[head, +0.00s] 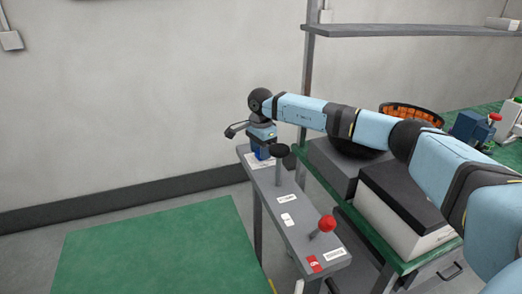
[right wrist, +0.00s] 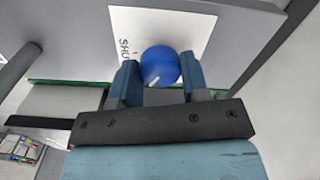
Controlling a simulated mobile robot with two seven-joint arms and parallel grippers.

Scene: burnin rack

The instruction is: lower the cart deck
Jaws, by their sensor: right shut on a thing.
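A narrow grey control panel (head: 262,184) runs beside a workbench in the head view. In the right wrist view the knob sits between the fingertips, over a white label (right wrist: 197,27) with partly hidden letters "SHU". My left gripper is out of view.
The green-topped workbench (head: 410,266) right of the panel carries grey and black-topped boxes (head: 400,192) and an orange-lined black bowl (head: 412,113). A shelf (head: 420,30) hangs above. My right arm crosses over these. The wall (head: 120,100) is behind; the green surface is bare.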

